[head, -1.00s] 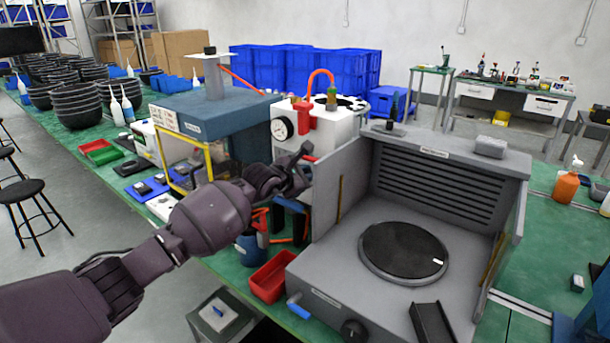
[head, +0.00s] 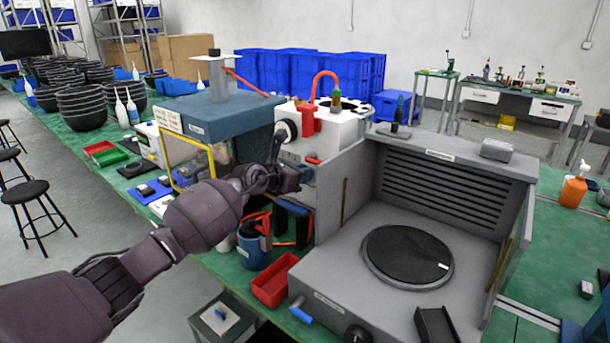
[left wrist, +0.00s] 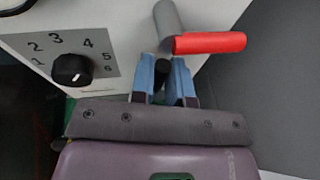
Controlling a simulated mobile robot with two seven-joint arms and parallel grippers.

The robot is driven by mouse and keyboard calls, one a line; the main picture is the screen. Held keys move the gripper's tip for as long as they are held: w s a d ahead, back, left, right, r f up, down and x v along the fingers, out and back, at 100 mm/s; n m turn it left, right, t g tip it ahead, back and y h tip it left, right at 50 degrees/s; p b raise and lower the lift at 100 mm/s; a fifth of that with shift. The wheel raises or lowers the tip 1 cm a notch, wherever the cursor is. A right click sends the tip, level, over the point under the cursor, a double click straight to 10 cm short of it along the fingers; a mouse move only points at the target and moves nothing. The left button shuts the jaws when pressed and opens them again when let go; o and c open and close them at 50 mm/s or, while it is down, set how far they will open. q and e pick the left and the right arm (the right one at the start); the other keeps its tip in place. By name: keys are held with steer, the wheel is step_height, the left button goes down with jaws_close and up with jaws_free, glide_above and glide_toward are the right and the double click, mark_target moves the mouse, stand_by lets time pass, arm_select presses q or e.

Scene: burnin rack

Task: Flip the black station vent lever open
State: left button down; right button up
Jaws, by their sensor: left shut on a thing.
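The white station (head: 338,132) stands behind the grey hooded unit and has a red lever (head: 313,160) on its front. In the left wrist view, this red lever (left wrist: 210,43) sticks out to the right from a grey round stub (left wrist: 168,20). My left gripper (left wrist: 162,72) is at the station's front, its blue fingertips just below the stub. It is shut on a narrow black piece (left wrist: 161,76), apparently the black vent lever, mostly hidden between the fingers. In the head view my left gripper (head: 300,174) covers that spot. My right gripper is not in view.
A black knob (left wrist: 71,70) with a numbered scale is left of the fingers. The grey hooded unit (head: 345,190) stands close on the right. A red bin (head: 274,283) and a blue cup (head: 254,250) are below the arm. A blue-topped press (head: 220,118) is at the left.

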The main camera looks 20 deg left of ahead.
arm_select(q)
steer(key=shift+a+n, duration=0.1)
steer(key=shift+n, duration=0.2)
stand_by(0.4)
steer(key=c, duration=1.4)
jaws_free()
steer(key=p+v, duration=0.2)
steer(key=v, duration=0.9)
steer(key=shift+w+f, duration=0.1)
